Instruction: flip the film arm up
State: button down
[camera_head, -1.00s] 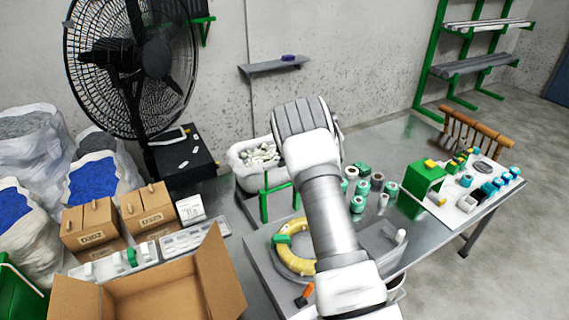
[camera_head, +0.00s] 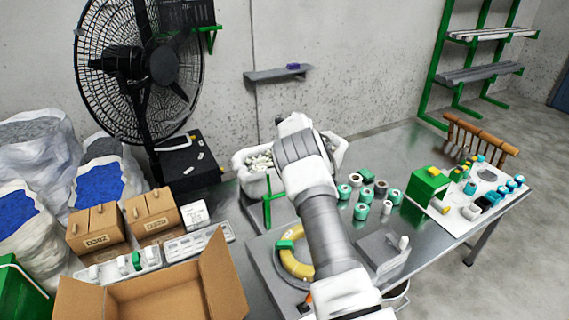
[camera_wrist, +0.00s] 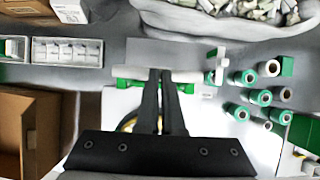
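My gripper (camera_wrist: 161,75) points down at the work station in the wrist view. Its two black fingers are close together with only a thin gap, and nothing shows held between them. A white roller (camera_wrist: 190,76) with a green bar (camera_wrist: 128,85) lies crosswise at the fingertips; this looks like the film arm, but I cannot tell whether the fingers touch it. In the head view my arm hides the gripper and this part. A yellow coil (camera_head: 294,266) with a green piece (camera_head: 285,245) lies on the station, left of my arm. A green upright (camera_head: 267,210) stands behind it.
Several green and white rolls (camera_head: 362,211) stand right of my arm. A white bin (camera_head: 247,182) is behind it. An open cardboard box (camera_head: 222,285) is at the front left. A green box (camera_head: 427,184) and small parts lie at the right.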

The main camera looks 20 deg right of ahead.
jog(key=shift+w+a+f, duration=0.15)
jog(key=shift+w+a, duration=0.2)
jog(key=shift+a, duration=0.3)
jog(key=shift+w+f, duration=0.55)
jog(key=shift+f, duration=0.05)
jog(key=shift+v, duration=1.2)
jog(key=b+v, duration=0.2)
jog(key=v, duration=1.2)
jog(key=shift+s+r+b, duration=0.2)
jog(key=shift+r+b, duration=0.1)
jog(key=shift+r, duration=0.1)
